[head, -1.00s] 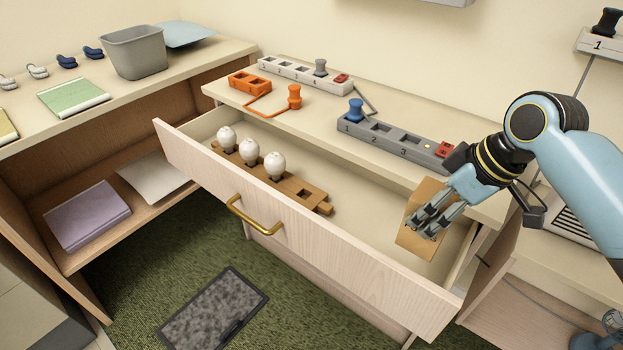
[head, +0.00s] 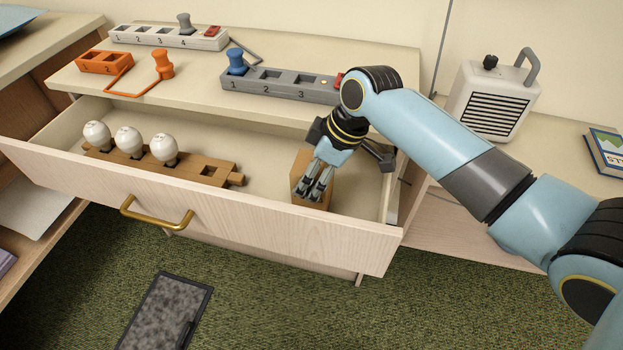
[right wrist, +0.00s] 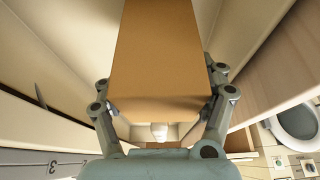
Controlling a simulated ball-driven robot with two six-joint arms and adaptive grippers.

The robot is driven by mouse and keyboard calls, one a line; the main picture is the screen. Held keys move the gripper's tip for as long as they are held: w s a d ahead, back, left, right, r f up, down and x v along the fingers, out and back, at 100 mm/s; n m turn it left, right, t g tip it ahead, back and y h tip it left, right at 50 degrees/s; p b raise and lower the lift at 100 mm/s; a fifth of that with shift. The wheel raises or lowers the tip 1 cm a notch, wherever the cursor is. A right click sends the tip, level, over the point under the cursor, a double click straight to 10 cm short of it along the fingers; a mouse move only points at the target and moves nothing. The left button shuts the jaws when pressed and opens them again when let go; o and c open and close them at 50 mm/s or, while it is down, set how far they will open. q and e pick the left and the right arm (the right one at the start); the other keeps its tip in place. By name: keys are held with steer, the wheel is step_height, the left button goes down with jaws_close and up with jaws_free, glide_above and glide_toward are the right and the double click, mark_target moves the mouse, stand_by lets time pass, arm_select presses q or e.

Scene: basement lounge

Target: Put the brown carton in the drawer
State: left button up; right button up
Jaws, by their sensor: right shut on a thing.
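The brown carton (head: 325,190) is inside the open drawer (head: 250,213), at its right end. My right gripper (head: 314,192) reaches down into the drawer and is shut on the carton. In the right wrist view the carton (right wrist: 160,60) fills the middle, with a gripper finger on each side. I cannot tell whether the carton touches the drawer floor. The drawer has a brass handle (head: 157,218) on its pale wood front. My left gripper is not in view.
A wooden holder (head: 200,171) with several white bulbs lies in the drawer's left part. On the top above stand a grey numbered power strip (head: 280,86), a white strip (head: 165,38) and an orange one (head: 104,63). A white heater (head: 495,98) stands at the right.

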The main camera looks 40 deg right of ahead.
steer(key=shift+f, duration=0.85)
steer(key=o, duration=0.8)
steer(key=shift+f, duration=0.1)
steer(key=shift+c, duration=0.2)
steer(key=o, duration=0.6)
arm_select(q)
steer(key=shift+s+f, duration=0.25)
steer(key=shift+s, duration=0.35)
